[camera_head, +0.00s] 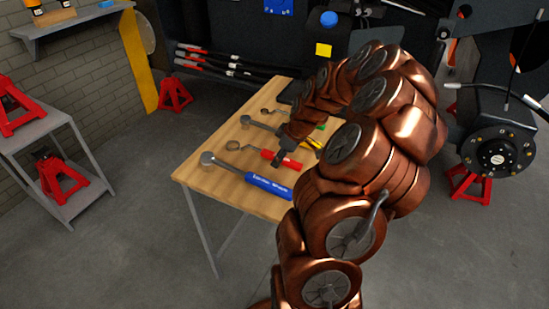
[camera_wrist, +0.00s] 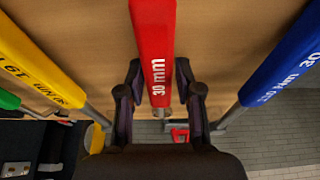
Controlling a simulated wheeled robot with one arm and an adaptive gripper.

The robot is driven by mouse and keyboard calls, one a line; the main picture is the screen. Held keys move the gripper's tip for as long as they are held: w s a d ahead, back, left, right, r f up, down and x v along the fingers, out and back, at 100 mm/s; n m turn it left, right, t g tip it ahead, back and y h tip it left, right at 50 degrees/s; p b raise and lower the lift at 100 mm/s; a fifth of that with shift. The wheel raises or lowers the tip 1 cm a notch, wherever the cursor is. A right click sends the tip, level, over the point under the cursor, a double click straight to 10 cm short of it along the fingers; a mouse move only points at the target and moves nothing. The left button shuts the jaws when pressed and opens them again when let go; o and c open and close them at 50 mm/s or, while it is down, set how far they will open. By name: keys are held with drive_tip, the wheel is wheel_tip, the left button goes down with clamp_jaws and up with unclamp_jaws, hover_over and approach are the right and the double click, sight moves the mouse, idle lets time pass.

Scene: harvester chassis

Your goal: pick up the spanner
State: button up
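Several spanner-like tools with coloured handles lie on a wooden table. One with a red handle marked 30 mm (camera_wrist: 153,40) is centred in the wrist view; it also shows in the head view (camera_head: 268,155), partly hidden by my gripper. My gripper (camera_wrist: 159,78) is open, its two dark fingers spread on either side of the red handle's end, with small gaps showing. In the head view my gripper (camera_head: 284,158) is over that handle. Which tool is the spanner is not marked.
A blue-handled wrench (camera_head: 268,187) lies at the table's near edge and a yellow-handled tool (camera_wrist: 38,60) on the other side, both close by. The wooden table (camera_head: 228,188) stands clear of a grey shelf stand (camera_head: 40,127). Red jack stands (camera_head: 174,95) are on the floor.

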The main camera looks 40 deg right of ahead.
drive_tip(key=shift+f, duration=0.2)
clamp_jaws()
drive_tip(key=shift+s+r, duration=0.1)
drive_tip(key=shift+r+p, duration=0.2)
drive_tip(key=shift+p, duration=0.4)
wheel_tip(320, 180, up, 10)
drive_tip(key=b, duration=0.1)
drive_tip(key=shift+b, duration=0.35)
drive_tip(key=shift+d, duration=0.1)
drive_tip(key=shift+o, duration=1)
unclamp_jaws()
clamp_jaws()
drive_tip(key=shift+w, duration=0.2)
